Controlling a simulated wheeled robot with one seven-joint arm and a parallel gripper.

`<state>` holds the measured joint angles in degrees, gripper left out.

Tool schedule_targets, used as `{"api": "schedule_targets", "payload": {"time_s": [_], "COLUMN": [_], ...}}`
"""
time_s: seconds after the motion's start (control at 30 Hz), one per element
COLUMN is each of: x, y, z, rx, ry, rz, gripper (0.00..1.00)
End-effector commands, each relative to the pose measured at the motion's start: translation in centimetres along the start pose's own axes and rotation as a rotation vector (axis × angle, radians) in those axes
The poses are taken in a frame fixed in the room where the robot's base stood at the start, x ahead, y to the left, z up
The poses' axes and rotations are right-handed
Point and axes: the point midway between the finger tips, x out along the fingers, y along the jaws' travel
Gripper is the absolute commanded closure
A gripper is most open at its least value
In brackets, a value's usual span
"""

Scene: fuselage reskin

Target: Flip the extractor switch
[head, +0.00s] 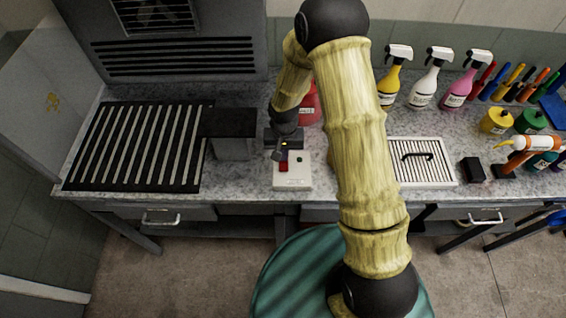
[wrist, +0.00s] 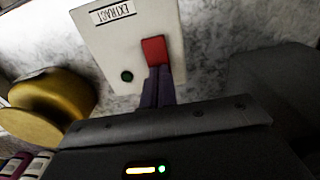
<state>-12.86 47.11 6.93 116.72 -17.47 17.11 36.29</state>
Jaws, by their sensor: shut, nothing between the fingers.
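The extractor switch box (head: 292,180) is a small white box on the speckled worktop near its front edge. In the wrist view the box (wrist: 105,40) carries an "EXTRACT" label, a red rocker switch (wrist: 154,50) and a dark green round indicator (wrist: 127,76). My gripper (head: 283,160) is over the box, with its fingers shut and empty. In the wrist view the fingertips (wrist: 157,70) are at the lower edge of the red switch and appear to touch it; exact contact is hard to tell. The fingers hide the switch's lower edge.
A slatted extraction bench (head: 140,147) and a dark-topped block (head: 230,135) stand left of the box. A red container (head: 309,104) is behind. A white slatted tray (head: 422,162), spray bottles (head: 436,76) and a black block (head: 472,169) are to the right.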

Motion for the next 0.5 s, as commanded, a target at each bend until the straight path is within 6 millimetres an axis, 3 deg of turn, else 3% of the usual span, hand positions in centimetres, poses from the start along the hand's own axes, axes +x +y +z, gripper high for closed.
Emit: {"api": "schedule_targets", "payload": {"time_s": [0.3, 0.5], "x": [0.39, -0.46], "y": [0.00, 0.00], "z": [0.03, 0.02], "rx": [0.000, 0.000], "ry": [-0.001, 0.000], "rz": [0.000, 0.000], "gripper": [1.00, 1.00]}}
